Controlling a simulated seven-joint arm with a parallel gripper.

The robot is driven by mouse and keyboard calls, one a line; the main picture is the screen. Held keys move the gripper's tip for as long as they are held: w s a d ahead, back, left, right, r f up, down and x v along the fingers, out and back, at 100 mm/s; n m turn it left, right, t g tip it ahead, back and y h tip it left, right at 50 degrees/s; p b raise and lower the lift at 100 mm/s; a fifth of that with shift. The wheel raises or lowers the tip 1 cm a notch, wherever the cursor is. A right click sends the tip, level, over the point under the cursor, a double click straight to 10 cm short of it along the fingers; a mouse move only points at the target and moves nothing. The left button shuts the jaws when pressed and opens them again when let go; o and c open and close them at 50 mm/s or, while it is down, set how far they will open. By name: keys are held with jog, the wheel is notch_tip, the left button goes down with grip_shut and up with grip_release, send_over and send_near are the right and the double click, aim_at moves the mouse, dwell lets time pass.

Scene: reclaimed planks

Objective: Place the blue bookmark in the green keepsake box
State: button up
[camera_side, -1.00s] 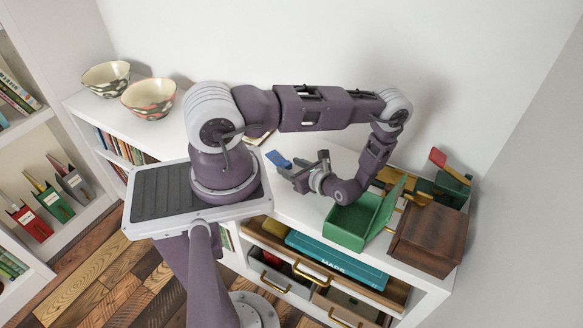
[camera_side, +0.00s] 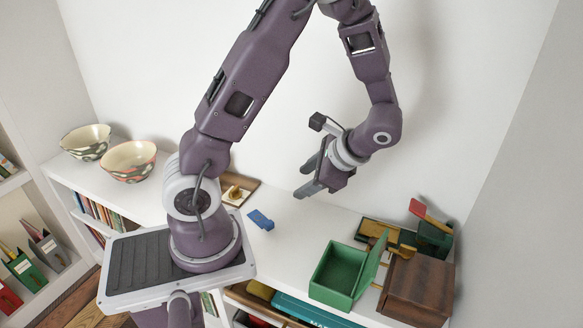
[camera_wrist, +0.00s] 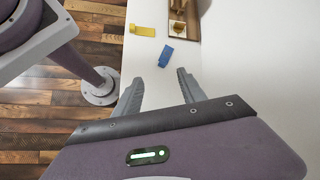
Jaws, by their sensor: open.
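The blue bookmark (camera_side: 261,220) lies on the white shelf top, left of the green keepsake box. It also shows in the wrist view (camera_wrist: 166,56), just beyond my fingertips. The green keepsake box (camera_side: 338,273) stands on the shelf top with its lid (camera_side: 371,265) raised at its right side. Its visible interior looks empty. My gripper (camera_side: 302,181) is open and empty, raised well above the shelf, up and right of the bookmark. In the wrist view my gripper (camera_wrist: 160,78) shows its two fingers spread apart. The box is out of the wrist view.
A brown wooden box (camera_side: 418,288) stands right of the green box. Behind are a wooden piece with a red-tipped handle (camera_side: 430,216) and a dark green item (camera_side: 434,238). A small wooden tray (camera_side: 236,190) and a yellow piece (camera_wrist: 145,30) lie near the bookmark. Two bowls (camera_side: 128,161) stand left.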

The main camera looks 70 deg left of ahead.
jog(key=s+d+r+n+t+h, duration=0.2)
jog(key=d+r+n+t+h, duration=0.1)
jog(key=d+r, duration=0.3)
notch_tip(320, 180, up, 3)
jog(key=shift+s+f, duration=0.2)
jog(key=shift+s, duration=0.15)
jog(key=shift+o, duration=0.5)
jog(key=s+d+r+n+t+h, duration=0.2)
jog(key=s+d+r+t+h, duration=0.2)
jog(key=s+d+r+t, duration=0.1)
jog(key=d+r+t, duration=0.1)
jog(key=d+r, duration=0.1)
jog(key=d, duration=0.1)
jog(key=shift+s+d+r, duration=0.15)
jog(key=shift+s+d, duration=0.05)
jog(key=shift+s, duration=0.1)
